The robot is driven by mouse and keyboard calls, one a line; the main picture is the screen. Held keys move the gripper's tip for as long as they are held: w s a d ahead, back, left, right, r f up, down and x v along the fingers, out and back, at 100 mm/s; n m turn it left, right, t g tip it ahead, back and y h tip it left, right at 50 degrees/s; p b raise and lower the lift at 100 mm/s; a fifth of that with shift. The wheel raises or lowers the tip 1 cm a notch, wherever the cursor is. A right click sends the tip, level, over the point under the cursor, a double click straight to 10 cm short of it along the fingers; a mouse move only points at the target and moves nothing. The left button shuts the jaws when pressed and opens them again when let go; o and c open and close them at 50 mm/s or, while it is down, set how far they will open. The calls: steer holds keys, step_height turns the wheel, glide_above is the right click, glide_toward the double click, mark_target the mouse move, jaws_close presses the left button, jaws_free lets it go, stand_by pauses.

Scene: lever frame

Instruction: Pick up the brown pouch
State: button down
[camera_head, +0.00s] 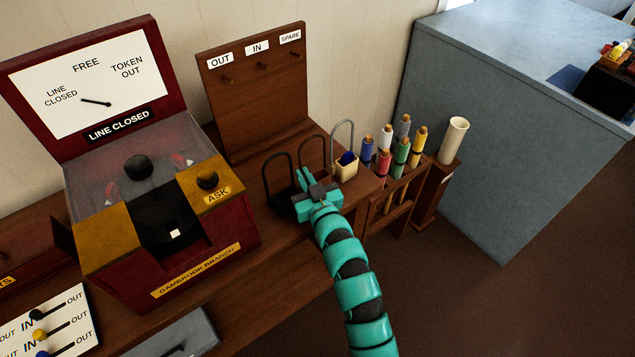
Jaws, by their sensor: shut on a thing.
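My teal gripper (306,183) is at the row of hooped pouches on the wooden desk, shut at the middle one. I take this to be the brown pouch (313,138). Its dark hoop stands up behind my gripper, while its body is mostly hidden by the gripper. I cannot tell whether it is lifted off the desk. A black pouch (279,207) with a black hoop stands just left of my gripper. A cream pouch (347,170) with a grey hoop and something blue in it stands just right.
A wooden rack of coloured flags (392,190) and a cream tube (453,140) stand to the right. The red token instrument (205,250) stands close on the left. A board with pegs (255,95) rises behind. A blue-grey cabinet (500,110) is at the right.

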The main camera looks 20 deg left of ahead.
stand_by(0.6)
steer(key=shift+r, duration=0.6)
steer(key=s+d+r+p, duration=0.2)
steer(key=s+r+p, duration=0.3)
steer(key=s+r, duration=0.1)
steer(key=s+d+r+p, duration=0.3)
steer(key=s+r+p, duration=0.1)
steer(key=s+r, duration=0.2)
steer(key=shift+s+d+p, duration=0.25)
steer(key=shift+s+p, duration=0.1)
steer(key=shift+s, duration=0.1)
steer(key=shift+f, duration=0.1)
